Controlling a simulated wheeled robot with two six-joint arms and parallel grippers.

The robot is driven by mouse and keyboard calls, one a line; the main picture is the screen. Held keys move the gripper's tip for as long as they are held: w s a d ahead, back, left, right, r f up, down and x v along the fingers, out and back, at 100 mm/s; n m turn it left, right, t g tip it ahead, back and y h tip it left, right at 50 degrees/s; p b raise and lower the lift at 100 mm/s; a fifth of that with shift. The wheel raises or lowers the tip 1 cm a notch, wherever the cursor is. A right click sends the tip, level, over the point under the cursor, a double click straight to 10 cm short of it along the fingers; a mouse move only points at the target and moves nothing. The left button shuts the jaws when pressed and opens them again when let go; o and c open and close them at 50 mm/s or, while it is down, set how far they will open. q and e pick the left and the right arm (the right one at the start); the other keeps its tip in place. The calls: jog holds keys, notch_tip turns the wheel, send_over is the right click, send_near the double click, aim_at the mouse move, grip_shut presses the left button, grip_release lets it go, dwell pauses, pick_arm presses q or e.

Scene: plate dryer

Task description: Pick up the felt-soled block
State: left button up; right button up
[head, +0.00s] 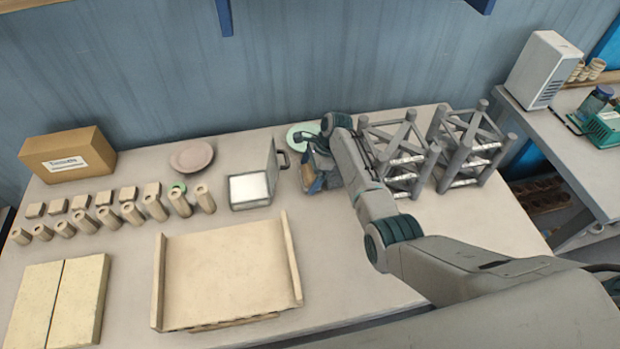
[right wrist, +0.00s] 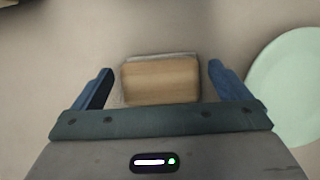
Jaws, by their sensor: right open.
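In the right wrist view a tan wooden block (right wrist: 160,82) with a thin grey layer along its far edge, which looks like the felt sole, lies on the table. My right gripper (right wrist: 160,72) is open, with one blue finger on each side of the block and a gap on both sides. The near edge of the block is close to the gripper's body. In the head view my right gripper (head: 314,182) is low over the table, and it and the arm mostly hide the block. My left gripper is not in view.
A pale green plate (head: 300,133) lies close by; it also shows in the right wrist view (right wrist: 291,88). A wooden tray (head: 226,275) lies in front.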

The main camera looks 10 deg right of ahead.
aim_at(310, 172)
jog(key=c, duration=1.2)
notch_tip(310, 172, up, 9)
jog(key=shift+f+b, duration=0.1)
jog(key=shift+b, duration=1.05)
jog(key=shift+r, duration=0.65)
